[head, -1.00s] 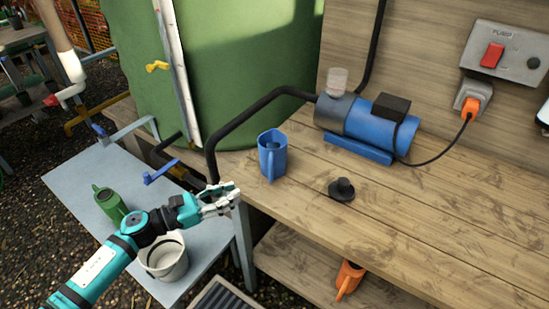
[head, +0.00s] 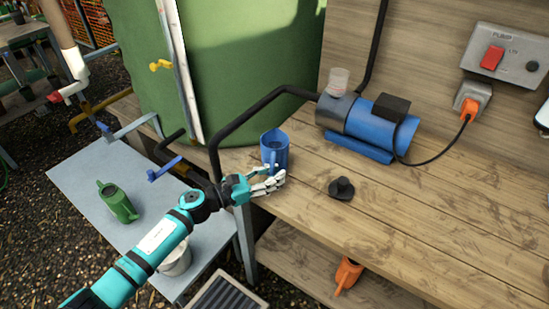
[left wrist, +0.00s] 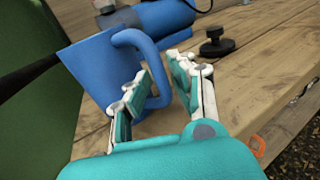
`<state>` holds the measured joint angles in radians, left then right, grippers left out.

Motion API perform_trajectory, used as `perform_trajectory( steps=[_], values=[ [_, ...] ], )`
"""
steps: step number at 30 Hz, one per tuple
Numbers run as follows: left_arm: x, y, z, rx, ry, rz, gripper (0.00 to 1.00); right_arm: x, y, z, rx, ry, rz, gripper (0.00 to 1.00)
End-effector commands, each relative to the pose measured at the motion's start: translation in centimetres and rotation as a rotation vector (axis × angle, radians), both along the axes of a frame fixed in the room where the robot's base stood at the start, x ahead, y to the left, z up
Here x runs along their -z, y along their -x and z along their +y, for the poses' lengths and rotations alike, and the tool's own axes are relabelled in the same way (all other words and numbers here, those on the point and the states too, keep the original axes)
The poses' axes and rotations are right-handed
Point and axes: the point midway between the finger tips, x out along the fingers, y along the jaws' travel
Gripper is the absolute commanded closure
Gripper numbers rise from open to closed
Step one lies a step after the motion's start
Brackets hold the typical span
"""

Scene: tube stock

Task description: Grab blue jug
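The blue jug (head: 274,148) stands upright on the wooden bench, near the green tank. In the left wrist view the jug (left wrist: 92,68) fills the left middle, its handle facing my gripper. My left gripper (head: 274,180) is at the handle side of the jug. In the left wrist view its two fingers (left wrist: 160,85) are apart, with the lower part of the jug's handle (left wrist: 160,88) between them. I cannot tell whether the fingers touch the handle. My right gripper is not in view.
A blue pump (head: 370,125) stands behind the jug, with a black hose (head: 250,110) beside it. A black knobbed cap (head: 341,188) lies to the right. The bench's right part is clear.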

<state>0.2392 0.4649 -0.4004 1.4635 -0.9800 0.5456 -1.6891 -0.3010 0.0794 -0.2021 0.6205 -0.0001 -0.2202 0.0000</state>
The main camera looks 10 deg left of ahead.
Motion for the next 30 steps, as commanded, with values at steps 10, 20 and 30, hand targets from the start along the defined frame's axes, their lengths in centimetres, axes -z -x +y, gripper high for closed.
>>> perform_trajectory(
  steps=[10, 20, 30],
  values=[
    [0.02, 0.02, 0.06, 0.0, -0.001, -0.001, 1.0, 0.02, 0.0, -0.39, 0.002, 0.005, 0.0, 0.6],
    [0.02, 0.02, 0.09, -0.001, -0.001, -0.001, 1.0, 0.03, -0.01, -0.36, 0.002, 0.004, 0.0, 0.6],
    [-0.15, -0.02, 0.08, -0.001, 0.0, -0.004, 1.0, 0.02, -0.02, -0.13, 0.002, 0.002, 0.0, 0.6]
  ],
)
